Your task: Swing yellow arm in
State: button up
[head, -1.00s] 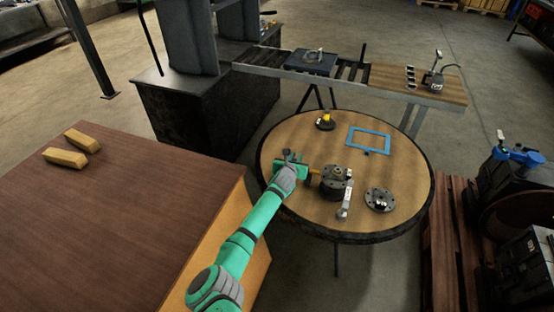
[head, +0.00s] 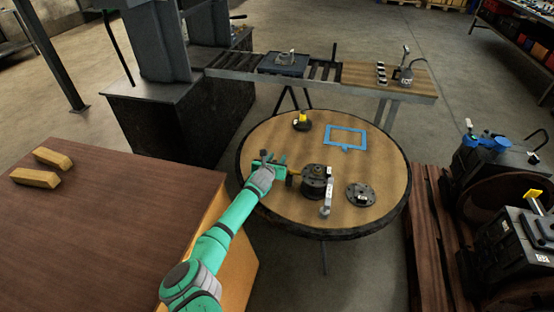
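A dark round fixture (head: 317,183) stands on the round wooden table (head: 345,222). A short yellow arm (head: 294,175) sticks out from its left side, with a dark end. A pale grey lever (head: 326,202) shows at the fixture's front right. My gripper (head: 269,157) is over the table's left part, just left of the yellow arm and apparently apart from it. Two prongs show with a gap between them, and nothing is seen held. The fingertips are small in this view.
A flanged disc (head: 360,194), a blue frame (head: 346,136) and a yellow-topped part (head: 302,121) lie on the table. A brown bench (head: 110,220) is at left. Engine blocks (head: 520,240) on a pallet stand at right. A roller conveyor (head: 325,72) runs behind.

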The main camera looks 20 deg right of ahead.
jog(key=shift+s, duration=0.1)
jog(key=v, duration=1)
jog(key=shift+s+a, duration=0.2)
jog(key=shift+a, duration=0.1)
jog(key=shift+d+r, duration=0.1)
dwell(0.3)
